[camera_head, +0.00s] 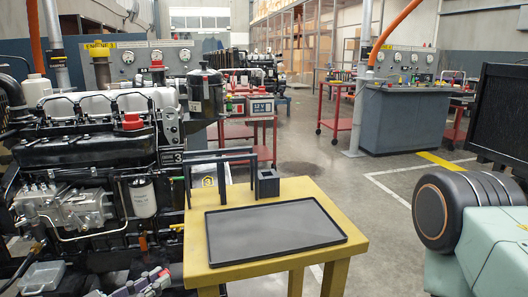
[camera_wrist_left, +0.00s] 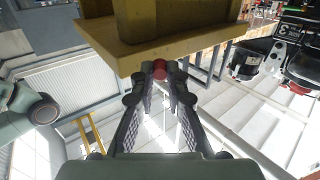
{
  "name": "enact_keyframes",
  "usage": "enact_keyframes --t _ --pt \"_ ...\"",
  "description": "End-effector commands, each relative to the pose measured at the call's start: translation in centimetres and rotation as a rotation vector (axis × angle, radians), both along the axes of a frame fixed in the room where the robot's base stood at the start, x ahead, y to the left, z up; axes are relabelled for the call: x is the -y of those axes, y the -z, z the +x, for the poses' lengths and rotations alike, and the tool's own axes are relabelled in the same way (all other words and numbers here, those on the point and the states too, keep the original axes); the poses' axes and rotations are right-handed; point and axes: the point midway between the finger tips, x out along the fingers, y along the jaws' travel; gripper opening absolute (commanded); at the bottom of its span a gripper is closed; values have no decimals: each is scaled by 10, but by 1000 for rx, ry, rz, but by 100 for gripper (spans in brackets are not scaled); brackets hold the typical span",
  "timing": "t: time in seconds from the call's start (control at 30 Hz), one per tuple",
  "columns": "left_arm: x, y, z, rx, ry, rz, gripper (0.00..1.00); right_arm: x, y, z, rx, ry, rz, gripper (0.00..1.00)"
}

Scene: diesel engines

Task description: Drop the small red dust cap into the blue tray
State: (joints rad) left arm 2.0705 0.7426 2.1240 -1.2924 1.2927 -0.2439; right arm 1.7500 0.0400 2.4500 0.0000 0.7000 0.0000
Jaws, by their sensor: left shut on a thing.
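My left gripper (camera_head: 140,284) shows at the bottom left of the head view, low beside the engine and left of the yellow stand. In the left wrist view its fingers (camera_wrist_left: 160,78) are shut on a small red cap (camera_wrist_left: 160,69), held at their tips close to the edge of the yellow stand. The cap cannot be made out in the head view. A shallow rectangular tray (camera_head: 277,232) lies on the stand; it looks dark grey to black, and no clearly blue tray shows. My right gripper is not in view.
The yellow stand (camera_head: 345,243) also holds a small dark square holder (camera_head: 267,183) behind the tray. The diesel engine (camera_head: 85,150), with a red cap (camera_head: 132,122) on top, stands close left. Floor right of the stand is open.

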Motion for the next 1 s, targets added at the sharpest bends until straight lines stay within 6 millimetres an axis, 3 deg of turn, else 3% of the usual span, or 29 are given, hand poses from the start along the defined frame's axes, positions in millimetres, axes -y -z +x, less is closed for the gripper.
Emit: enact_keyframes --t 0.2,0.37,0.77,1.0 --pt "23 8 -40 -1 182 1 0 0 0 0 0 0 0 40" --pt "33 10 -56 0 258 2 0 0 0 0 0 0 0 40" --pt "35 10 -60 0 272 2 0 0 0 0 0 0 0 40" --pt "46 3 -57 -7 138 1 0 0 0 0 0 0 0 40"
